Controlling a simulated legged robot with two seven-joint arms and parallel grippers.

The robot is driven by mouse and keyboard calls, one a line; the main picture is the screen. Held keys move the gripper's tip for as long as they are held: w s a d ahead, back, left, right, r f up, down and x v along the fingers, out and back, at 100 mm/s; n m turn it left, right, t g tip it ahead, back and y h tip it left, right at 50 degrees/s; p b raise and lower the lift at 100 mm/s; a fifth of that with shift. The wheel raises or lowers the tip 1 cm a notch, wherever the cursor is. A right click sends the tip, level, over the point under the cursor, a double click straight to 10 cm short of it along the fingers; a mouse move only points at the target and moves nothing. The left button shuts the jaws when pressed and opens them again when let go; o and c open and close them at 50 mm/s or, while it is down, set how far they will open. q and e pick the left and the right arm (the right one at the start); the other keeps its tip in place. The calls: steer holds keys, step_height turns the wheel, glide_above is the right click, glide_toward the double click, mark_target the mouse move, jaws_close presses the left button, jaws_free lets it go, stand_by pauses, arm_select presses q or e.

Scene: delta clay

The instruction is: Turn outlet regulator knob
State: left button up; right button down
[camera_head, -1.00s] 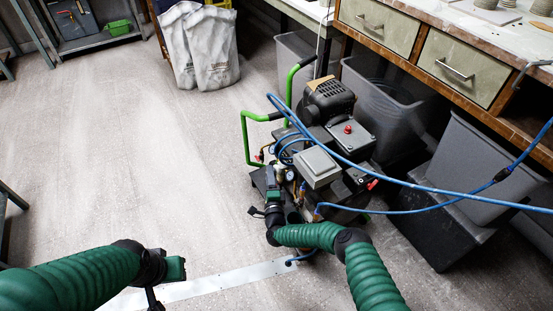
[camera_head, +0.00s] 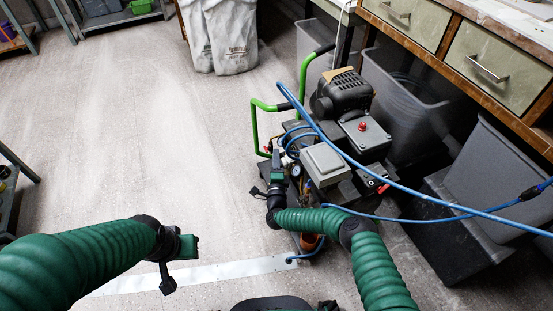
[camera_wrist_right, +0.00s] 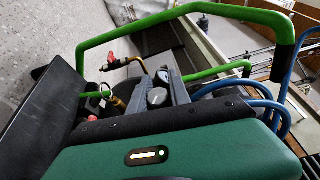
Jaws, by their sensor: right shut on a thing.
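The wheeled compressor (camera_head: 325,160) stands on the floor, with a green tube handle, a grey box and blue hoses. My right gripper (camera_head: 279,160) is at its near left side, beside a round gauge (camera_head: 295,170). In the right wrist view, my right gripper's two grey fingers (camera_wrist_right: 158,90) are shut on a small dark knob (camera_wrist_right: 157,97), taken to be the outlet regulator knob. The knob is mostly hidden by the fingers, and its turn angle cannot be told.
A red valve handle and brass fitting (camera_wrist_right: 112,62) are close to my right gripper. The green handle (camera_wrist_right: 180,20) arches around it. Grey bins (camera_head: 490,185) and a drawer bench (camera_head: 490,75) stand right. Open floor lies left.

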steer(key=shift+f, duration=0.15)
steer(key=m+t+h+b, duration=0.1)
steer(key=t+b, duration=0.1)
steer(key=b, duration=0.1)
steer(key=r+m+t+h+b, duration=0.1)
steer(key=t+b, duration=0.1)
steer(key=b, duration=0.2)
steer(key=m+t+h+b, duration=0.1)
steer(key=m+t+b, duration=0.1)
steer(key=b, duration=0.1)
steer(key=shift+s+d+r+b, duration=0.1)
steer(key=shift+s+r+b, duration=0.05)
steer(key=shift+s+b, duration=0.2)
stand_by(0.3)
steer(key=c, duration=1.3)
jaws_free()
steer(key=shift+c, duration=0.2)
steer(key=shift+o, duration=0.7)
steer(key=shift+r, duration=0.1)
steer(key=shift+r, duration=0.1)
